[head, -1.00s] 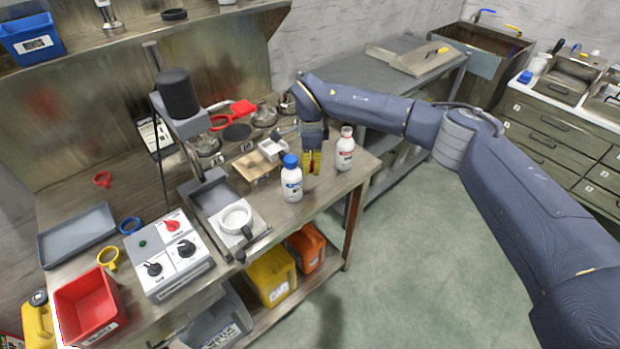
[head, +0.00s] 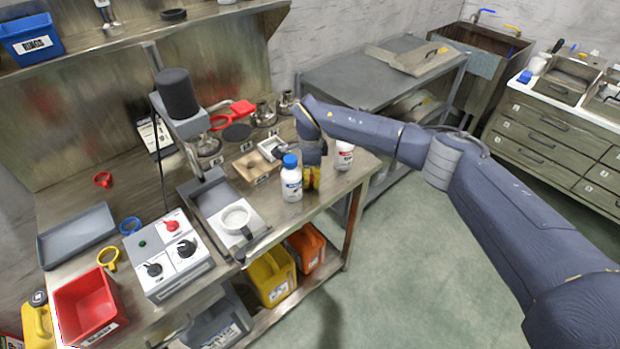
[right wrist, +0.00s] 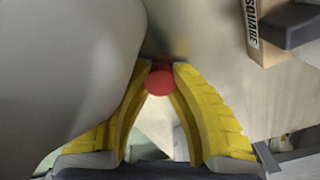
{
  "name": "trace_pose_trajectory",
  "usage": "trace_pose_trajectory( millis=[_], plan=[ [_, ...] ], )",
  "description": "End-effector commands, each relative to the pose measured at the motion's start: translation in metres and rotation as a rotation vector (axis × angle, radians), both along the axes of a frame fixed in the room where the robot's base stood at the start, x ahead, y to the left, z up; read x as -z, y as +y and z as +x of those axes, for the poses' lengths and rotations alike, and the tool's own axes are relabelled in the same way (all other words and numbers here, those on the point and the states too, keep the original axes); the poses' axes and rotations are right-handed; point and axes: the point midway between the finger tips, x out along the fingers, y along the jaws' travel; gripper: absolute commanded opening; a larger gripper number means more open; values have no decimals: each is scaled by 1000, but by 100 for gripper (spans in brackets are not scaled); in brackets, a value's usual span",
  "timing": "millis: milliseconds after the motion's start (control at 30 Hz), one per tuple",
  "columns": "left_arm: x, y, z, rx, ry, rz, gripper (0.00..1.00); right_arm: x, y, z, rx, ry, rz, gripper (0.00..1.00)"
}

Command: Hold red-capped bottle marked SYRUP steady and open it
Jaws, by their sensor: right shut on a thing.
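A white bottle with a red-marked label (head: 344,156) stands upright near the right end of the bench. My right arm hides its top, and its label is too small to read. My right gripper (head: 311,186) points down just left of it, low near the bench top. In the right wrist view, its yellow fingers are shut on a small round red cap (right wrist: 160,80), held at the fingertips. The gripper is apart from the red-marked bottle. My left gripper is not in view.
A white bottle with a blue cap (head: 291,180) stands close on the gripper's left. A wooden tray (head: 252,168) marked SQUARE, also in the right wrist view (right wrist: 268,40), lies behind it. The bench's front edge is near. A grey side table (head: 350,75) stands beyond.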

Motion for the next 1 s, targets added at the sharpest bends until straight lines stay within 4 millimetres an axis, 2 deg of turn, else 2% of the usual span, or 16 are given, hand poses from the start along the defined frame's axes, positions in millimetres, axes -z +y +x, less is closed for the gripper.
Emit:
trace_pose_trajectory(
  millis=[133, 167, 333, 700, 867, 1000],
  plan=[
    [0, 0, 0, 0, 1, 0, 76, 3, 0, 0, 0, 0, 0, 0],
    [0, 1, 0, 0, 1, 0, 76, 3, 0, 0, 0, -1, 0, 24],
    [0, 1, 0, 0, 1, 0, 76, 3, 0, 0, 0, 0, 0, 42],
    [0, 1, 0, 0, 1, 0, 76, -2, 0, 0, 1, 0, 0, 42],
    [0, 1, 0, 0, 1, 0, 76, -21, -1, 2, 0, -4, -1, 42],
    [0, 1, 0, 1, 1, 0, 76, -47, 0, 2, 0, -5, -1, 42]
  ],
)
